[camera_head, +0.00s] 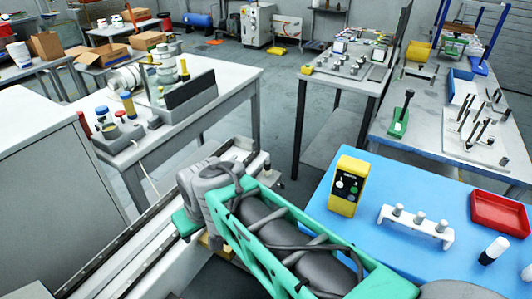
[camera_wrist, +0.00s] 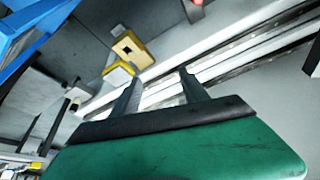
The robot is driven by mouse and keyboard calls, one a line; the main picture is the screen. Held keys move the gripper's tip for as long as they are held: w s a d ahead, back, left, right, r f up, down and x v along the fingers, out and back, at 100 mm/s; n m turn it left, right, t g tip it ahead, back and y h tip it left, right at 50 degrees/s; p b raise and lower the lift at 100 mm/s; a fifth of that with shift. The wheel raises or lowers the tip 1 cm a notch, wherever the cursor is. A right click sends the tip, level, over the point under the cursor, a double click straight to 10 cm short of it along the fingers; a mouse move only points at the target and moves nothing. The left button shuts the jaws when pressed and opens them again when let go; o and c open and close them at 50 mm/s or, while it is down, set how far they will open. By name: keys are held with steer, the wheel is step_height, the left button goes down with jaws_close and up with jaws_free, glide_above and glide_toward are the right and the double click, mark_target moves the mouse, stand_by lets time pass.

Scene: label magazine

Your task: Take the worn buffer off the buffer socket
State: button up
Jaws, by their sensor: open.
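My gripper (camera_wrist: 158,76) shows in the wrist view with its two dark fingers apart and nothing between them. A yellow block with a dark square opening (camera_wrist: 130,47) lies beyond the left finger, beside a pale rail. A thin yellow bar (camera_wrist: 119,67) is close to that finger's tip. I cannot tell whether either is the worn buffer or its socket. A small reddish part (camera_wrist: 194,5) is cut off at the top edge. In the head view my arm covers the middle and my fingers are hidden. No part there is clearly the buffer or socket.
A long pale rail (camera_head: 150,262) runs beside my arm at the lower left. A blue-topped table (camera_head: 400,268) at the right holds a yellow control box (camera_head: 347,187), a white pegged rack (camera_head: 415,228) and a red tray (camera_head: 500,213). Floor beyond my arm (camera_head: 285,105) is clear.

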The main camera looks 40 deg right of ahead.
mark_target(268, 165)
steer(key=w+d+f+m+t+h+b, duration=0.1)
steer(key=w+d+f+t+b, duration=0.15)
steer(key=w+d, duration=0.4)
steer(key=w+d+f+m+t+b, duration=0.1)
steer(key=w+d+f+t+b, duration=0.15)
steer(key=w+d, duration=0.45)
steer(key=d+f+m+t+h+b, duration=0.1)
steer(key=d+m+t+h+b, duration=0.3)
steer(key=d, duration=1.9)
step_height(268, 165, down, 8)
steer(key=n+h+b, duration=0.1)
steer(key=x, duration=0.7)
steer(key=shift+w, duration=0.35)
steer(key=shift+c, duration=0.5)
